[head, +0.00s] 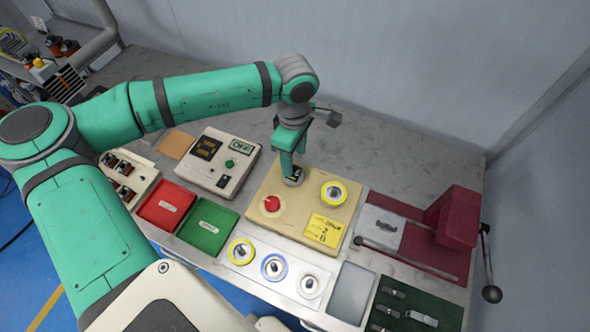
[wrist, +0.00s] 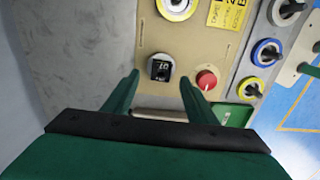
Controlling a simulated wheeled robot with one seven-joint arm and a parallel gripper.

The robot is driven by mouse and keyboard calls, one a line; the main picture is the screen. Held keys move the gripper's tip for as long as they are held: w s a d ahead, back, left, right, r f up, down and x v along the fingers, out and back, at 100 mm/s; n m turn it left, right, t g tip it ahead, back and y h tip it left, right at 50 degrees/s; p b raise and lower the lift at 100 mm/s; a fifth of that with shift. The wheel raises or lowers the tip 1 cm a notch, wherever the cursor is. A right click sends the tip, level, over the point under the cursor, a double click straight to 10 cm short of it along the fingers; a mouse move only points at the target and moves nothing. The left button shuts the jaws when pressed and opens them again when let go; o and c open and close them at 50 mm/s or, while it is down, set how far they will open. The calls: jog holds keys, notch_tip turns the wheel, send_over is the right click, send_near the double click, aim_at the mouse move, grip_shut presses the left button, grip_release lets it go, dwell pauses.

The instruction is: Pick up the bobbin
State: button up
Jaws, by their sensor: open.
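A small black block-shaped part with a light mark on its face, which looks like the bobbin (wrist: 160,68), stands on a round pale base on the beige board (wrist: 150,32). In the head view its dark top (head: 294,172) shows partly under my gripper (head: 290,160), which hides the rest. In the wrist view my gripper (wrist: 160,80) is open. Its two green fingers point toward the board, and the bobbin appears between their tips. I cannot tell whether the fingers are level with it or above it. Nothing is held.
A control box (head: 217,165) stands left, with red (head: 166,206) and green (head: 208,226) trays in front. A maroon press (head: 452,215) stands right.

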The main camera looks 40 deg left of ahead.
jog(key=shift+w+a+f, duration=0.1)
jog(key=shift+f, duration=0.5)
jog(key=shift+s+f, duration=0.15)
jog(key=shift+f, duration=0.95)
jog(key=shift+s+f, duration=0.1)
jog(key=shift+f, duration=1)
jog(key=c, duration=1.2)
jog(key=shift+c, duration=0.2)
jog(key=shift+r, duration=0.1)
jog(key=shift+r, duration=0.6)
jog(key=s+d+r, duration=0.3)
jog(key=s+r, duration=0.8)
jog(key=s, duration=0.2)
jog(key=shift+s+d+r, duration=0.15)
jog(key=shift+s+r, duration=0.2)
jog(key=shift+w, duration=0.1)
